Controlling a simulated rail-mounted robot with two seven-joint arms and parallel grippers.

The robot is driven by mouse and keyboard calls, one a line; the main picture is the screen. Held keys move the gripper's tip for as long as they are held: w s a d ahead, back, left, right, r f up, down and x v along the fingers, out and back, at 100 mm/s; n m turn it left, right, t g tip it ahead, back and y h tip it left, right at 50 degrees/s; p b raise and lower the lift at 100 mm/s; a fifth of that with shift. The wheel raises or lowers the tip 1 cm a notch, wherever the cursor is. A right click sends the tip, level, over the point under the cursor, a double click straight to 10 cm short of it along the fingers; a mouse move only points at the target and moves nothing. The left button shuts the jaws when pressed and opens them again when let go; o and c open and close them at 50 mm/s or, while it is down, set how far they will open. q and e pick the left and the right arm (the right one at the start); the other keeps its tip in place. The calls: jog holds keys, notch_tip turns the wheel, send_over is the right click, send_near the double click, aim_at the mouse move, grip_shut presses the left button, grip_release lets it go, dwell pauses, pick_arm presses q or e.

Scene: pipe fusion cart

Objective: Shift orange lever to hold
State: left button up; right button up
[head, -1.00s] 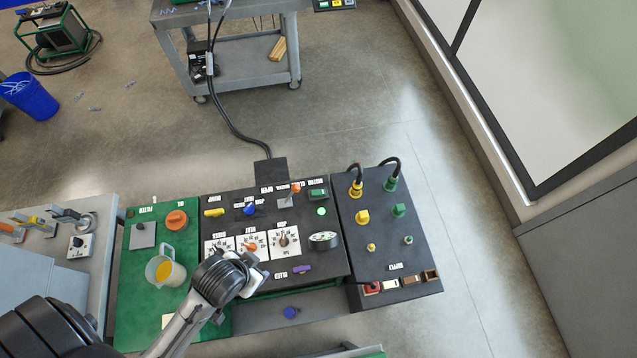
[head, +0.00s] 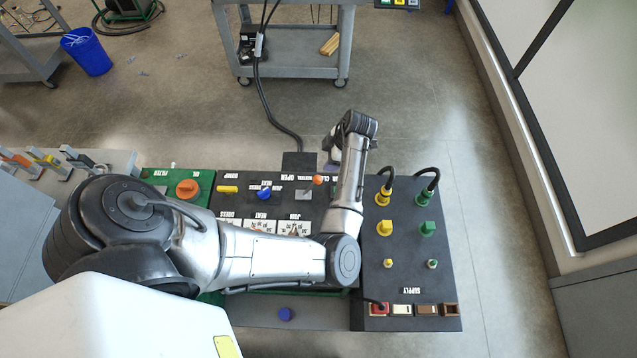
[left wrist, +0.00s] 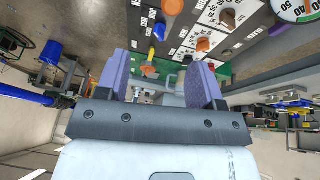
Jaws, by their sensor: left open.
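The orange lever (head: 318,180) stands on a small grey plate (head: 304,196) near the far edge of the black control panel (head: 230,203). Its orange knob also shows at the top of the left wrist view (left wrist: 172,6). My left gripper (head: 332,158) is just beyond the lever, over the panel's far edge, apart from it as far as I can tell. In the left wrist view its two lavender fingers (left wrist: 160,80) are spread with nothing held between them. My forearm covers the panel's middle. Label words around the lever are partly hidden, and I cannot read a hold mark.
A blue knob (head: 264,192) and a yellow handle (head: 228,189) are left of the lever. The supply panel (head: 450,290), with yellow and green plugs, is to the right.

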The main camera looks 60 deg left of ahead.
aim_at(320, 178)
pick_arm(q)
jog(key=shift+n+h, duration=0.3)
jog(key=shift+n, duration=0.3)
jog(key=x, duration=0.4)
jog(key=d+x, duration=0.1)
jog(key=x, duration=0.4)
jog(key=w+p+x, duration=0.1)
jog(key=x, duration=0.3)
jog(key=shift+s+d+f, duration=0.15)
jog(key=shift+d+f, duration=0.05)
jog(key=shift+f, duration=0.45)
jog(key=shift+c, duration=0.2)
grip_shut()
